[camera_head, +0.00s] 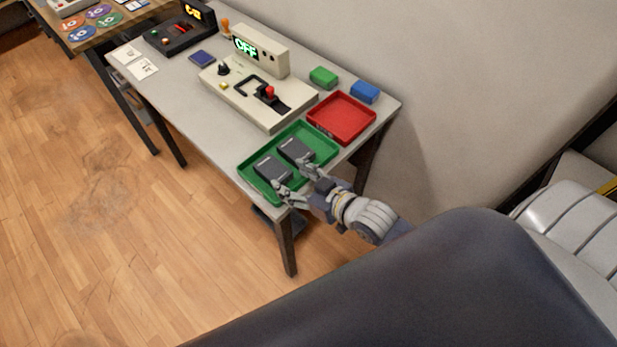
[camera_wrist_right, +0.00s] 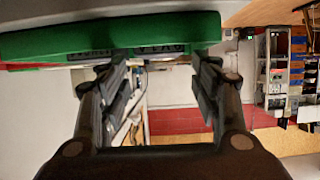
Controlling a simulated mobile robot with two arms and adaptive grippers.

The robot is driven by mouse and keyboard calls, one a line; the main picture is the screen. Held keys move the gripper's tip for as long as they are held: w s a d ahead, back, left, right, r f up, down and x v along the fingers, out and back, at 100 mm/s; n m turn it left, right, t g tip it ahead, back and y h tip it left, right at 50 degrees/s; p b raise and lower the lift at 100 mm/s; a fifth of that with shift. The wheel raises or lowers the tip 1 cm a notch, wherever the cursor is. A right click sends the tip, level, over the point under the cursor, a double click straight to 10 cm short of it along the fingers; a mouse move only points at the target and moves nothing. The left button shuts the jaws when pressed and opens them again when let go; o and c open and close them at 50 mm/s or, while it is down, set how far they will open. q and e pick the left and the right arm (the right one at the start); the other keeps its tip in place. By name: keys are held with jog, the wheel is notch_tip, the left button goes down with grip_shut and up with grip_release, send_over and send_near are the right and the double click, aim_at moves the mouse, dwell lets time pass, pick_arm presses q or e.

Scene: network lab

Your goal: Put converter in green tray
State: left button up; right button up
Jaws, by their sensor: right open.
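The green tray (camera_head: 318,133) lies near the front corner of the grey table. Two dark grey box-shaped devices, apparently converters, lie side by side in it: one on the left (camera_head: 272,167) and one on the right (camera_head: 296,150). My right gripper (camera_head: 297,181) is open at the tray's near edge, with its fingers spread and nothing visible between them. In the right wrist view the gripper (camera_wrist_right: 155,74) is also open, and the green tray (camera_wrist_right: 120,38) spans the top, close to the fingertips. My left gripper is not in view.
An empty red tray (camera_head: 342,116) lies beside the green one. A green block (camera_head: 323,77) and a blue block (camera_head: 365,91) sit behind it. A beige console (camera_head: 240,96) and a box reading "OFF" (camera_head: 262,52) stand further left. A wall borders the table's back; open floor (camera_head: 100,210) lies left.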

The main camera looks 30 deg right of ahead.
jog(key=p+v, duration=0.2)
jog(key=v, duration=0.3)
jog(key=shift+s+d+r+p, duration=0.1)
jog(key=shift+s+p, duration=0.05)
jog(key=shift+p, duration=0.15)
jog(key=s+d+f+m+g+h, duration=0.15)
jog(key=s+f, duration=0.25)
jog(key=f, duration=0.6)
jog(key=s+d+f+g+h, duration=0.1)
jog(key=s+d+f+g, duration=0.15)
jog(key=f, duration=0.65)
jog(key=s+d+f+g+h, duration=0.1)
jog(key=s+d+f+g, duration=0.3)
jog(key=f, duration=0.6)
jog(key=s+a+f+g, duration=0.1)
jog(key=s+f, duration=0.3)
jog(key=s, duration=0.3)
jog(key=s+a+f+g, duration=0.1)
jog(key=s+f, duration=0.4)
jog(key=s, duration=0.3)
jog(key=s+a+f+g+h, duration=0.1)
jog(key=s+f, duration=0.3)
jog(key=s, duration=0.3)
jog(key=shift+s+f+g, duration=0.15)
jog(key=shift+f+g, duration=0.15)
jog(key=shift+g, duration=0.1)
jog(key=shift+a, duration=0.15)
